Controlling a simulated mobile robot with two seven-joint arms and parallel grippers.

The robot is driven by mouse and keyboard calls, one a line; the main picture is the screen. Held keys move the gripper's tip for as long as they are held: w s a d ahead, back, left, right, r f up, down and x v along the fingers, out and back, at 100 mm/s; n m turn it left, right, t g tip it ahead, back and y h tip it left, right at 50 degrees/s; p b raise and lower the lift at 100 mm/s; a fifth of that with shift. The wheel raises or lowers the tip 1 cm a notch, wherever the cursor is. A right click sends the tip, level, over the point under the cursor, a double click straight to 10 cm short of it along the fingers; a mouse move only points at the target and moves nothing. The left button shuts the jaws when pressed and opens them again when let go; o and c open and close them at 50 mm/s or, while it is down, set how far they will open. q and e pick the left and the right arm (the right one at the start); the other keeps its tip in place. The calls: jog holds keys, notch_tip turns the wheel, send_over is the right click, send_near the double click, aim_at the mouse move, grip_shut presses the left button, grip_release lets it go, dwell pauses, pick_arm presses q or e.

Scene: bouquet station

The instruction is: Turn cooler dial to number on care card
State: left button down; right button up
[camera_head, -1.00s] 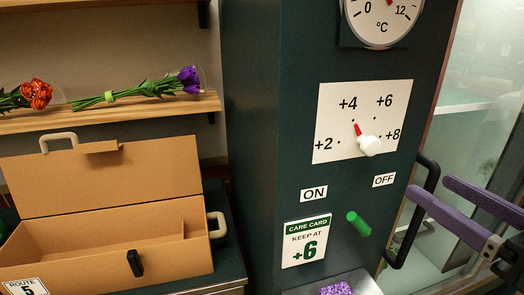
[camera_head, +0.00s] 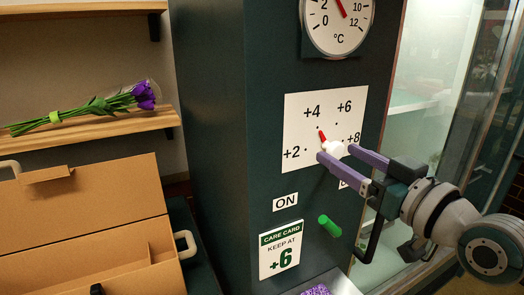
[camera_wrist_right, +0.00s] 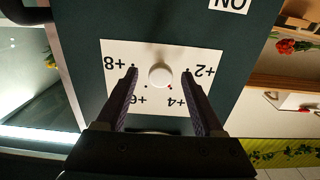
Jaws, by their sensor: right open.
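The white dial (camera_head: 333,149) with a red pointer sits on a white scale plate (camera_head: 298,112) marked +2, +4, +6 and +8 on the dark cooler front. The pointer aims up near the +4 dot. The care card (camera_head: 282,247) below reads "KEEP AT +6". My right gripper (camera_head: 337,151) is open at the dial, its purple fingers on either side of the knob. My left gripper is not in view.
A green lever (camera_head: 329,226) sticks out below the ON label (camera_head: 286,201). A round thermometer (camera_head: 339,25) is above the scale plate. A black door handle (camera_head: 372,240) is under my right arm. An open cardboard box (camera_head: 80,215) stands at left.

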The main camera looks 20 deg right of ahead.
jog(key=shift+w, duration=0.15)
jog(key=shift+c, duration=0.3)
grip_shut()
